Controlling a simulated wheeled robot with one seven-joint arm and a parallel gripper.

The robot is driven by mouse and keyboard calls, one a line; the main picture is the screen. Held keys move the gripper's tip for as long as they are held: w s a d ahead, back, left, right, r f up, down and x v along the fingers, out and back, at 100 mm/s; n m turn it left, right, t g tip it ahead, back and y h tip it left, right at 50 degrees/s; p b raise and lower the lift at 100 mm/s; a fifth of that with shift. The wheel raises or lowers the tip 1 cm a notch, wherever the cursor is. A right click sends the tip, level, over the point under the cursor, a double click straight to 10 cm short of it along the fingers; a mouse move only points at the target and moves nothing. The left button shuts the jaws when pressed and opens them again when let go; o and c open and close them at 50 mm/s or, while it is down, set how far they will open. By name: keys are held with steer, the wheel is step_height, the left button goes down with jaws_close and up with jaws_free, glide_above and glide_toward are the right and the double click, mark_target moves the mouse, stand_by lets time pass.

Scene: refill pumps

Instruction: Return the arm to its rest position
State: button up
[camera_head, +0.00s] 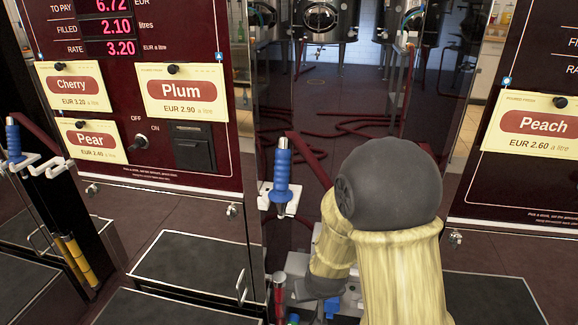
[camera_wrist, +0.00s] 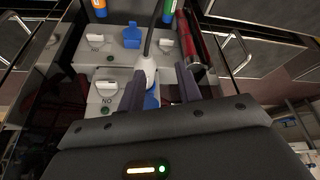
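My arm reaches forward and down in the head view; its grey joint (camera_head: 390,185) and pale sleeve (camera_head: 400,275) hide much of the pump base behind. My gripper (camera_wrist: 160,72) shows in the wrist view with its two dark fingers apart. A white and blue nozzle-like piece (camera_wrist: 150,72) with a dark hose shows between the fingers. A clear gap shows at the right finger; contact with the left is unclear. In the head view the fingertips are hidden.
A blue-handled nozzle (camera_head: 283,175) hangs in a white holder just left of my arm. Another blue nozzle (camera_head: 14,140) hangs at far left. The Plum pump panel (camera_head: 215,120) and Peach panel (camera_head: 520,185) flank the arm. A metal handle (camera_wrist: 238,50) is right of the fingers.

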steer(key=s+d+r+m+g+p, duration=0.2)
steer(key=s+d+r, duration=0.7)
steer(key=s+r, duration=0.2)
step_height(320, 180, up, 37)
steer(key=p, duration=3.7)
steer(key=shift+s, duration=0.1)
